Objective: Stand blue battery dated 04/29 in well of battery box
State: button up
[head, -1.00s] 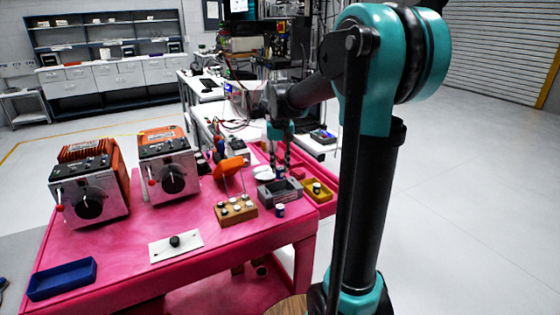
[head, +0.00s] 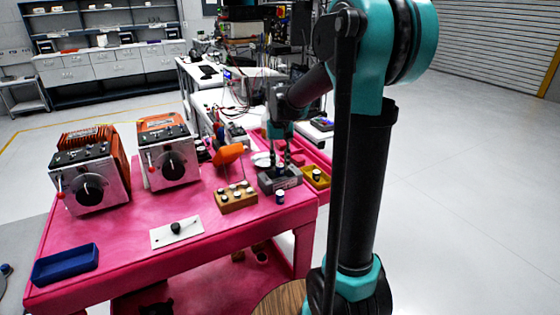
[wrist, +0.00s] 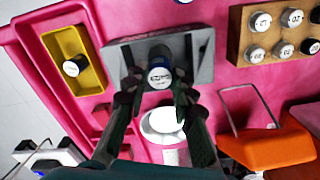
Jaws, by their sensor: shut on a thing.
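My gripper (head: 281,161) is shut on a dark blue battery with a pale printed top (wrist: 160,77); the print is too small to read. The fingers hold it from both sides. In the head view the battery (head: 280,171) is upright at the grey battery box (head: 291,182). In the wrist view it overlaps the dark well of the box (wrist: 203,58). I cannot tell how deep it sits or whether it touches the floor of the well. Another blue battery (head: 280,197) stands on the pink table in front of the box.
A yellow tray (head: 322,184) holding one battery stands right of the box. A wooden block (head: 237,205) with several batteries stands at left. An orange tool (head: 229,154) and a white round dish (wrist: 160,122) are close by.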

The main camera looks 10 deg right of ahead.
jog(key=shift+f, duration=0.95)
jog(key=shift+f, duration=0.35)
jog(key=shift+f, duration=0.3)
jog(key=shift+f, duration=0.35)
jog(key=o, duration=1)
jog(key=shift+c, duration=0.3)
jog(key=shift+r, duration=0.1)
